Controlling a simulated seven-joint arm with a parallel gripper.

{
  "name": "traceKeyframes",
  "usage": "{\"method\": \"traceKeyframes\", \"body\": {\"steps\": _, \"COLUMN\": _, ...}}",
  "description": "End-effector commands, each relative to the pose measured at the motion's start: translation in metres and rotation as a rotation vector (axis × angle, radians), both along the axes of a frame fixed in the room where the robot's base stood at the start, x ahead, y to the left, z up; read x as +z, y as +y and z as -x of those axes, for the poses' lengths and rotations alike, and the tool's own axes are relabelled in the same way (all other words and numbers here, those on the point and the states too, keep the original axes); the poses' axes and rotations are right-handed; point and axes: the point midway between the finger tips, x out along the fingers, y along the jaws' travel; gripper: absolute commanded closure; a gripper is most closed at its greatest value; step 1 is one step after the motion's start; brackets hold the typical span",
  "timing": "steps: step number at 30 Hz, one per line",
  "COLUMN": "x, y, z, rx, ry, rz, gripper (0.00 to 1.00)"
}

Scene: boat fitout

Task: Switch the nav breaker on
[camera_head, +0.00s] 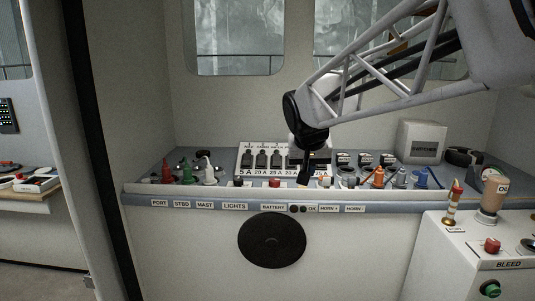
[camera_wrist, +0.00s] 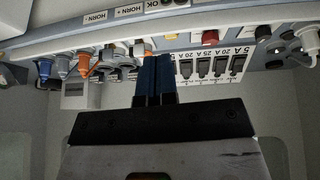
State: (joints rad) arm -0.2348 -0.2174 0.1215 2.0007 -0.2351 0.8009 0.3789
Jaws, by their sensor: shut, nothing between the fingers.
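The breaker panel (camera_head: 262,171) is a white plate at the back of the counter, with a row of dark breaker switches (camera_head: 262,158) over labels 5 A, 20 A, 25 A and 20 A. In the wrist view, my blue-tipped fingers (camera_wrist: 156,72) are together, beside the upside-down breaker row (camera_wrist: 203,67). Contact with a switch cannot be told.
Coloured plugs, including a green one (camera_head: 187,172), stand left of the panel. Orange (camera_head: 378,177) and blue (camera_head: 421,178) plugs stand right of it. A grey box (camera_head: 421,141) sits behind. A white BLEED cabinet (camera_head: 455,260) stands at front right. A round black disc (camera_head: 272,240) is on the counter front.

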Motion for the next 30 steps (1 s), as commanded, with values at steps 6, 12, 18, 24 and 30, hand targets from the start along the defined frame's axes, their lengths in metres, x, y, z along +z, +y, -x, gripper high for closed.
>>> {"method": "traceKeyframes", "body": {"steps": 6, "x": 0.014, "y": 0.047, "z": -0.064, "rx": 0.009, "ry": -0.054, "rz": -0.005, "gripper": 1.0}}
{"method": "traceKeyframes", "body": {"steps": 12, "x": 0.022, "y": 0.095, "z": -0.117, "rx": 0.018, "ry": -0.104, "rz": -0.016, "gripper": 1.0}}
{"method": "traceKeyframes", "body": {"steps": 18, "x": 0.026, "y": 0.146, "z": -0.164, "rx": 0.028, "ry": -0.152, "rz": -0.033, "gripper": 1.0}}
{"method": "traceKeyframes", "body": {"steps": 24, "x": 0.027, "y": 0.183, "z": -0.195, "rx": 0.034, "ry": -0.185, "rz": -0.046, "gripper": 1.0}}
{"method": "traceKeyframes", "body": {"steps": 30, "x": 0.028, "y": 0.197, "z": -0.205, "rx": 0.037, "ry": -0.198, "rz": -0.051, "gripper": 1.0}}
